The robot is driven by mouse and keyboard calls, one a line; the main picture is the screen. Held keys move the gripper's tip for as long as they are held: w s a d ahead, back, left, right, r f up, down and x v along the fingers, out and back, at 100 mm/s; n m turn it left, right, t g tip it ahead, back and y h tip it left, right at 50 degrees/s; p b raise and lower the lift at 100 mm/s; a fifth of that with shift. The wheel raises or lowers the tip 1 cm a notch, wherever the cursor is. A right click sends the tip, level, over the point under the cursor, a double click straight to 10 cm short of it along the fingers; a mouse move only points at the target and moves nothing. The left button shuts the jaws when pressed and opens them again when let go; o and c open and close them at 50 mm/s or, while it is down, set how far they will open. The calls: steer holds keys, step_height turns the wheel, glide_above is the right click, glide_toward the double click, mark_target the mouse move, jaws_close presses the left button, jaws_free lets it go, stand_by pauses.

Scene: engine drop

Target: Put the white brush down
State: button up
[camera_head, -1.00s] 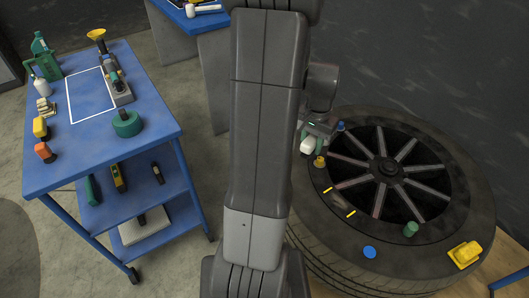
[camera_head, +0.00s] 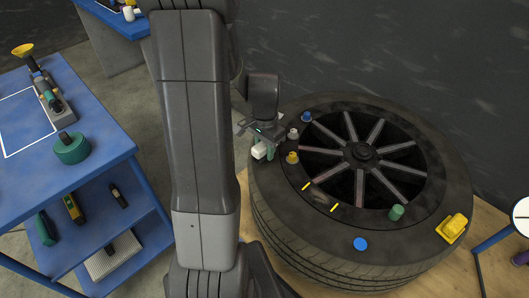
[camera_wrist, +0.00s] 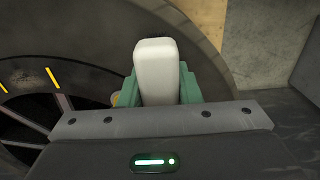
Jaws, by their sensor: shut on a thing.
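The white brush (camera_wrist: 156,72) is a pale, rounded block in the wrist view, held between the green fingers of my gripper (camera_wrist: 158,88). My gripper is shut on it. In the head view my gripper (camera_head: 266,143) is at the left rim of the large black tyre-like ring (camera_head: 305,228), and the white brush (camera_head: 259,151) shows as a small white piece there. Whether the brush touches the ring cannot be told. The blue table (camera_head: 99,130) stands at the left, with a white-outlined rectangle on its top.
On the ring are a yellow piece (camera_head: 292,158), a grey piece (camera_head: 293,134), a green cylinder (camera_head: 397,212), a blue disc (camera_head: 360,244) and a yellow block (camera_head: 452,228). The blue table holds a green round thing (camera_head: 72,148) and a grey tool stand (camera_head: 56,112). The outlined area is bare.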

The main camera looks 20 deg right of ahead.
steer(key=shift+f, duration=0.85)
steer(key=shift+f, duration=0.1)
steer(key=shift+f, duration=0.2)
steer(key=o, duration=1.1)
steer(key=shift+a, duration=0.1)
steer(key=shift+s+f, duration=0.1)
step_height(320, 180, up, 13)
steer(key=shift+f+p, duration=0.1)
steer(key=shift+p, duration=0.45)
